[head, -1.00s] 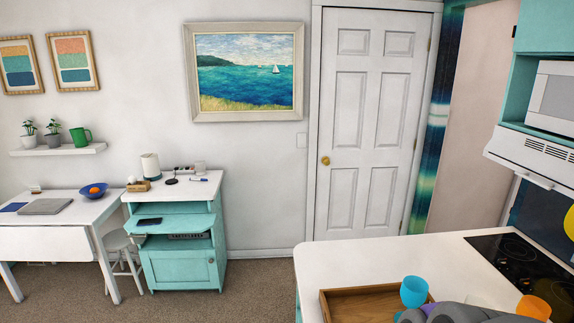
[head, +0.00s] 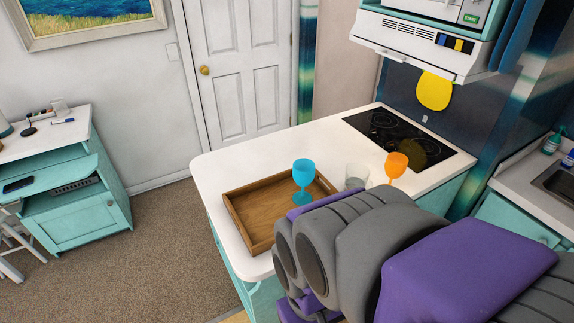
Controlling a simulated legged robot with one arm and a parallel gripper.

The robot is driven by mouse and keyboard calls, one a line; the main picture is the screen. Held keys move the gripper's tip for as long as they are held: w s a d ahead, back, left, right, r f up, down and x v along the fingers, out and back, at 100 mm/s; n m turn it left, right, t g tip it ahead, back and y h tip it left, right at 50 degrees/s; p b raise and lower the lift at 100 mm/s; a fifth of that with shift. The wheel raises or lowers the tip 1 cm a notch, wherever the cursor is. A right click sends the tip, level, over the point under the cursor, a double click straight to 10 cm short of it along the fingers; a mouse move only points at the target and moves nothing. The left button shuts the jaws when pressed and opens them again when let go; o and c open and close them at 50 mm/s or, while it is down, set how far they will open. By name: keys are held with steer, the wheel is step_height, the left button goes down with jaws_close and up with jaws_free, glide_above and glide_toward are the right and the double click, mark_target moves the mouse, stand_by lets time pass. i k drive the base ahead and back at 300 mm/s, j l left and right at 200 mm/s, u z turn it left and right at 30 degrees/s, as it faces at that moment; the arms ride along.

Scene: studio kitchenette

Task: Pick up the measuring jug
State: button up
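A clear, see-through vessel (head: 356,177) stands upright on the white counter, just left of an orange goblet. It looks like the measuring jug, but its handle and markings cannot be made out, and my arm hides its lower part. My grey and purple arm fills the lower right of the head view and lies in front of the counter's near side. My gripper's fingers do not show; they are hidden by the arm or out of view.
On the counter (head: 225,165), a blue goblet (head: 303,172) stands at the wooden tray (head: 243,232). The orange goblet (head: 396,165) is close to the clear vessel. The black cooktop (head: 432,150) lies behind. Carpet (head: 165,235) is free left of the counter.

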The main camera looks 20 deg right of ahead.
mark_target(361, 171)
steer(key=i+l, duration=0.1)
steer(key=l, duration=0.75)
steer(key=i+l+u, duration=0.1)
steer(key=l, duration=0.7)
